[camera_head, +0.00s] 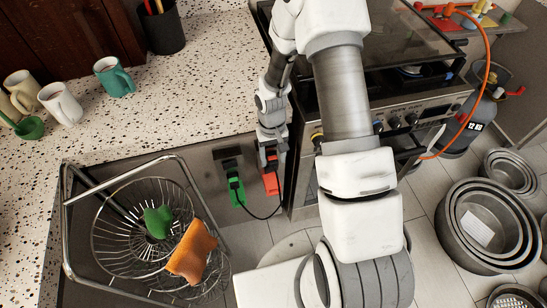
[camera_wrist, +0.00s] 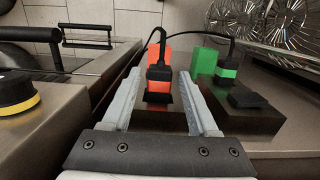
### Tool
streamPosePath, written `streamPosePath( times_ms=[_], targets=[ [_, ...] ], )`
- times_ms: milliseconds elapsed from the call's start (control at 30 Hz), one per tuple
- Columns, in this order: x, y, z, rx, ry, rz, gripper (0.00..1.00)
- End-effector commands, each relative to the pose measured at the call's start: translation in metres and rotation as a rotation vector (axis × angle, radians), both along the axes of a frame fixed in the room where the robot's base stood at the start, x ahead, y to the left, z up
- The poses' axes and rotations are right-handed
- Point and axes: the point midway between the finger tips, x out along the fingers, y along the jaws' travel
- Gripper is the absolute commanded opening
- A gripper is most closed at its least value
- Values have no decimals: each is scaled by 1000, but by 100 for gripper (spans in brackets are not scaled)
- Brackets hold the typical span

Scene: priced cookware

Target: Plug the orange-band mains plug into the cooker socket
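The orange-band plug (camera_wrist: 159,73) is a black plug with orange above and below it, seen between my fingers in the wrist view. A black cable leaves its top. My gripper (camera_wrist: 160,78) is open, one finger on each side of it, with gaps showing at both sides; I cannot tell whether the tips reach it. A dark square pad (camera_wrist: 158,99) lies just in front of it. In the head view the orange piece (camera_head: 271,183) shows just below my gripper (camera_head: 268,160), which partly covers the plug. I cannot tell which part is the cooker socket.
A green-band black plug (camera_wrist: 228,70) stands to the right beside a green block (camera_wrist: 204,61), with another dark pad (camera_wrist: 248,100) near it. The cable loops between the two plugs. The cooker (camera_head: 400,115) and wire basket (camera_head: 150,235) flank this spot. Nested pans (camera_head: 452,235) stand on the floor.

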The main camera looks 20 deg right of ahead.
Motion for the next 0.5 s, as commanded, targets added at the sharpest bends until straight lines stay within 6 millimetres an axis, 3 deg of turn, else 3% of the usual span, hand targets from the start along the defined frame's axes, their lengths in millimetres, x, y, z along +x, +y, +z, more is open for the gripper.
streamPosePath(
  times_ms=[333,500],
  targets=[
    [0,0,1,0,0,0,71],
    [2,0,14,0,-3,-1,71]
  ],
)
